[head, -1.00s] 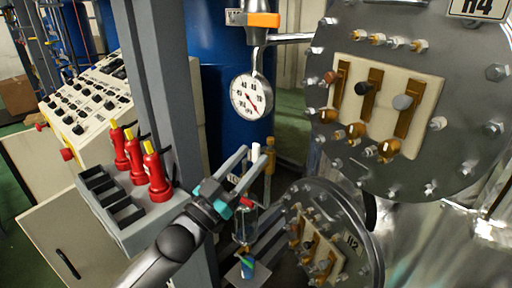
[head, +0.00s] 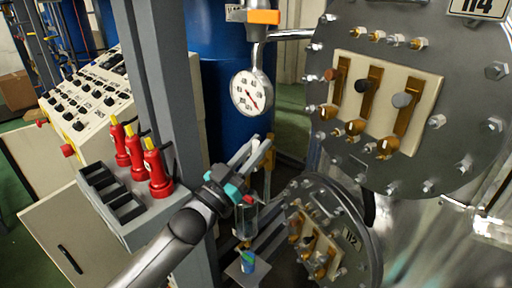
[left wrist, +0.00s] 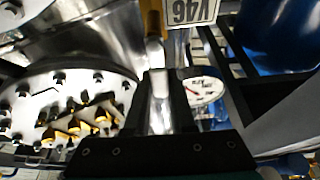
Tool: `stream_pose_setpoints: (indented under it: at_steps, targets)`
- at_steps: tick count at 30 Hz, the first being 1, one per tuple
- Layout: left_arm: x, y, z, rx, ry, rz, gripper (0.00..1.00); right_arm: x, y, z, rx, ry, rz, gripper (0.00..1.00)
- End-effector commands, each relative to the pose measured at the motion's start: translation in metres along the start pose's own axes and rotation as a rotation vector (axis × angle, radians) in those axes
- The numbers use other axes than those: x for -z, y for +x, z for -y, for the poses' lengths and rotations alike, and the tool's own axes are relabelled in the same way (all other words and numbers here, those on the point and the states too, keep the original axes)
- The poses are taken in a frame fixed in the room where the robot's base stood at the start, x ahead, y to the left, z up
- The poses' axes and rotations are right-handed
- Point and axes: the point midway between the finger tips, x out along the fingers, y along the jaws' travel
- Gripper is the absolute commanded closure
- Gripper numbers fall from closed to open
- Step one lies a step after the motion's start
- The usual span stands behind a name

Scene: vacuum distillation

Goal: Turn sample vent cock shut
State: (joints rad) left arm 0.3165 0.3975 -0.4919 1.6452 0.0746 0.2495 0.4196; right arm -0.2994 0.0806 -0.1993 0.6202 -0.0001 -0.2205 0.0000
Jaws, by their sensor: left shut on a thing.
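My left gripper (head: 251,152) is shut on the sample vent cock, beside an upright brass-coloured valve post (head: 269,155). Below the gripper stands a clear sample vessel (head: 243,220) with a red-tipped fitting (head: 248,199). My right gripper is not in view.
A round pressure gauge (head: 252,93) hangs behind the gripper. Flanged plates, one large (head: 460,120) and one small (head: 350,215), stand to the right. A grey post (head: 168,70) and a rack of red bottles (head: 158,172) stand to the left. A blue-green item (head: 248,262) sits below.

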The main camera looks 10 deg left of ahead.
Motion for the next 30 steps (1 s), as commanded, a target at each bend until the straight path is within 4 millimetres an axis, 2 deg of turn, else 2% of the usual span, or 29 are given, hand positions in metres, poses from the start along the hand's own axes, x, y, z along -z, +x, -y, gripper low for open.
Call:
stream_pose_setpoints:
  at_steps: [3,30]
  targets:
    - [-0.0001,-0.0002,0.0,0.0,0.0,0.0,1.0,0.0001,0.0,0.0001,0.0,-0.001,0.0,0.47]
    - [-0.0003,-0.0003,-0.0001,0.0,0.0,0.001,1.0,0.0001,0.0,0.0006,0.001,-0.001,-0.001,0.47]
